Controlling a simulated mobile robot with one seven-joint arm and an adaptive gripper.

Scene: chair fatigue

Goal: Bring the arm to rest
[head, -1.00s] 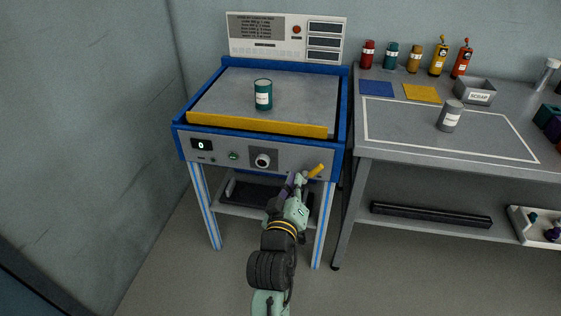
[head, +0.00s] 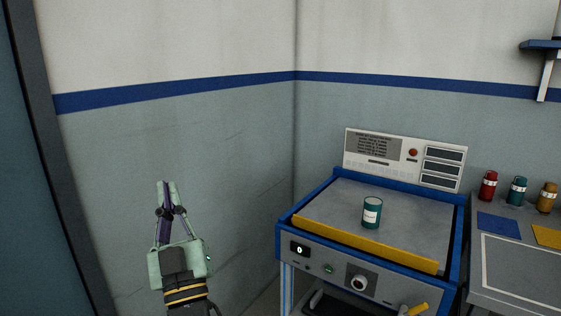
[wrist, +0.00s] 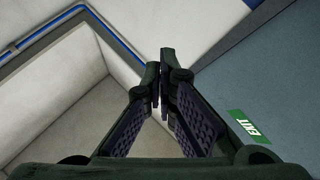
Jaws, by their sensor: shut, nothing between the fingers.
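My gripper (head: 167,184) is raised at the left of the head view, pointing up in front of the grey wall. Its fingers are together with nothing between them. In the wrist view the fingertips (wrist: 160,75) also meet, with walls behind them. My gripper is well to the left of the blue-framed test machine (head: 448,262) and touches nothing that I can see. The rest of my arm below the wrist is out of the picture.
A teal can (head: 372,213) stands on the machine's top, behind a yellow bar (head: 365,245). A bench (head: 520,275) with red (head: 488,186), teal (head: 517,191) and yellow (head: 547,198) containers is at the right. A green exit sign (wrist: 249,124) shows in the wrist view.

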